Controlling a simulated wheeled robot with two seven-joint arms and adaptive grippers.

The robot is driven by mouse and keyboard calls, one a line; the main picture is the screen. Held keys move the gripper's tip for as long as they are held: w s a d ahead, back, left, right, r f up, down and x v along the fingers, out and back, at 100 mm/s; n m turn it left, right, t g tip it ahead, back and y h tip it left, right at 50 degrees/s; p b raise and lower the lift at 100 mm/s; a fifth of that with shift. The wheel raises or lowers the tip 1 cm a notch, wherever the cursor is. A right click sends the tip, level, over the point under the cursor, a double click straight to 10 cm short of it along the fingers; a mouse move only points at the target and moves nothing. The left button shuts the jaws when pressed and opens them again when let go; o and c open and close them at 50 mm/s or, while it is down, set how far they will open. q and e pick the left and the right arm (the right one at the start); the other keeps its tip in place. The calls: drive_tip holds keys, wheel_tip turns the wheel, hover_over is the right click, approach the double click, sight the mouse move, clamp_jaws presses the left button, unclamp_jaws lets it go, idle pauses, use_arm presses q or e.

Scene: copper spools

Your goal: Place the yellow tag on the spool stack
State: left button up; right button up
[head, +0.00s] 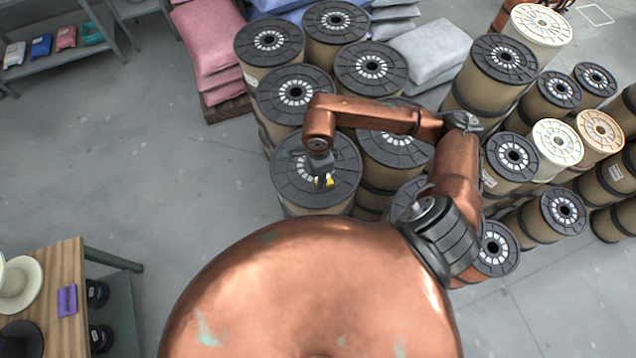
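The yellow tag (329,182) shows as a small yellow patch at the fingertips of my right gripper (323,181). The gripper points down over the black top flange of the front-left spool (290,187) in the large spool stack. The fingers look closed on the tag, and part of the tag is hidden by them. I cannot tell whether the tag touches the spool top. My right arm reaches in from the right and bends over the stack. My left gripper is not in view.
More black-topped spools (268,40) stand close behind and right of this one. Spools with cream and orange tops (557,142) stand farther right. Pink sacks (212,45) lie on a pallet behind. A wooden table (62,262) is at lower left. The left floor is clear.

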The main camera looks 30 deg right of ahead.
wheel_tip(320, 180, up, 8)
drive_tip(key=b, duration=0.1)
idle(0.4)
